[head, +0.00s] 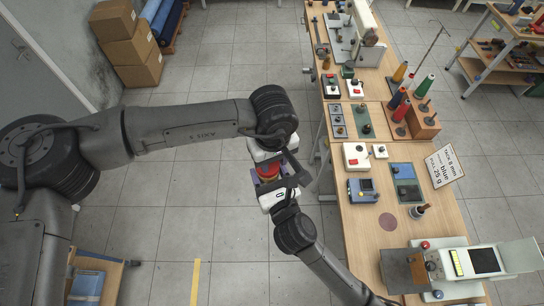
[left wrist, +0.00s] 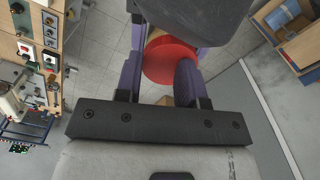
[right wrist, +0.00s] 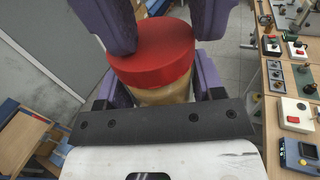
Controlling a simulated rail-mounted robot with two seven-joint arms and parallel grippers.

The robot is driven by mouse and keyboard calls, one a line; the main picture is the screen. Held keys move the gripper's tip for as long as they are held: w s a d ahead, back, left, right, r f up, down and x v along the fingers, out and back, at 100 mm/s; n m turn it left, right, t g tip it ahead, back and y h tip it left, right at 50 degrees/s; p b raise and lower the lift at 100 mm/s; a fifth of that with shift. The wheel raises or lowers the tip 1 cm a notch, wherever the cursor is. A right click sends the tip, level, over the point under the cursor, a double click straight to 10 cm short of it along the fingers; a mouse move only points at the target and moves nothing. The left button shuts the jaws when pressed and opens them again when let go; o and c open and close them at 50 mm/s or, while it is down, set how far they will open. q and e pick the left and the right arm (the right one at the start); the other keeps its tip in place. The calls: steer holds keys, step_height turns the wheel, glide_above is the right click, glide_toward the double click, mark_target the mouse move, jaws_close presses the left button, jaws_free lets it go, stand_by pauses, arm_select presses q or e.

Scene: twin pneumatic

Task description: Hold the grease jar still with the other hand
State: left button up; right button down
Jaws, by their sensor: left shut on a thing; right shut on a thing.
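The grease jar (head: 267,171) has a red lid and is held in the air between my two grippers, left of the workbench. In the right wrist view its red lid (right wrist: 152,55) sits on a yellowish body (right wrist: 160,95). My left gripper (head: 265,164) comes from above in the head view, its purple fingers shut on either side of the lid (left wrist: 170,60). My right gripper (head: 272,182) comes from below, its purple fingers shut on either side of the body. Most of the body is hidden in the head and left wrist views.
The long wooden workbench (head: 365,225) stands to the right with button boxes (head: 355,155), thread cones (head: 402,105) and a sign (head: 444,165). Cardboard boxes (head: 135,50) stand at the upper left. A low wooden cart (head: 112,275) is at the lower left. The floor around the jar is clear.

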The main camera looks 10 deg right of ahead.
arm_select(q)
steer(key=shift+s+f, duration=0.1)
steer(key=shift+f, duration=0.2)
jaws_close()
steer(key=n, duration=0.6)
steer(key=shift+w, duration=0.35)
steer(key=n, duration=0.6)
steer(key=shift+w+a, duration=0.2)
steer(key=n, duration=0.6)
steer(key=shift+w+a, duration=0.15)
steer(key=shift+a, duration=0.15)
steer(key=n, duration=0.6)
steer(key=shift+a, duration=0.3)
steer(key=shift+r, duration=0.3)
steer(key=shift+r, duration=1.1)
